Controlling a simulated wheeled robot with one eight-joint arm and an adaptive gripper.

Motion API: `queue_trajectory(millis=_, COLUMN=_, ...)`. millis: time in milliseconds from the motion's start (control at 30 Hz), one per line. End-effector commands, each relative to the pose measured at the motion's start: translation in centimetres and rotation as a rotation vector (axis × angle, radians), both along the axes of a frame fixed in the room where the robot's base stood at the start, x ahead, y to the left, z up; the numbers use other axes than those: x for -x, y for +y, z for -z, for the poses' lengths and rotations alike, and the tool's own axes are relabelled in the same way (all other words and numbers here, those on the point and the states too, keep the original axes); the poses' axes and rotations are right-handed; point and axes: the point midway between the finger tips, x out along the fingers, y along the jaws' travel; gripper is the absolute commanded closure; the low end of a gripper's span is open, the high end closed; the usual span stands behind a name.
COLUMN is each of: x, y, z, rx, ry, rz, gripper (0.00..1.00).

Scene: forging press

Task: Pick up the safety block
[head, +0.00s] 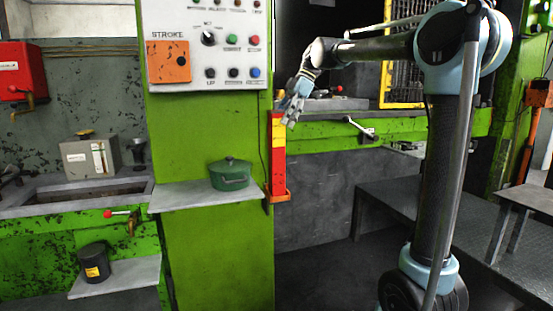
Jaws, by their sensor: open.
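The safety block is most likely the upright red bar with a yellow band (278,165), standing in a small orange holder (281,195) beside the green column. My gripper (289,116) is open and empty, pointing down. In the picture it is at the block's upper right, close to its top. Depth is hard to judge, so I cannot tell whether they touch. My arm reaches in from the right.
A control panel (205,83) is on the green column (210,260). A green pot (230,175) sits on a grey shelf (172,197) left of the block. A grey platform (400,213) lies below my arm.

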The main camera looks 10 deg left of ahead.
Motion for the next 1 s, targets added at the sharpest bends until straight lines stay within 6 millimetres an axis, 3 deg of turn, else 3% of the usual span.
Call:
queue_trajectory(millis=300, x=1.0, y=1.6, z=3.6, rx=-0.001, ry=-0.001, rz=-0.002, gripper=0.33)
queue_trajectory(millis=633, x=1.2, y=1.8, z=4.2, rx=0.0, ry=0.0, rz=0.0, gripper=0.33)
queue_trajectory(millis=667, x=1.2, y=1.8, z=4.2, rx=0.0, ry=0.0, rz=0.0, gripper=0.36)
queue_trajectory(millis=933, x=1.2, y=1.8, z=4.2, rx=0.0, ry=0.0, rz=0.0, gripper=0.97)
queue_trajectory(millis=1000, x=1.2, y=1.8, z=4.2, rx=0.0, ry=0.0, rz=0.0, gripper=1.0)
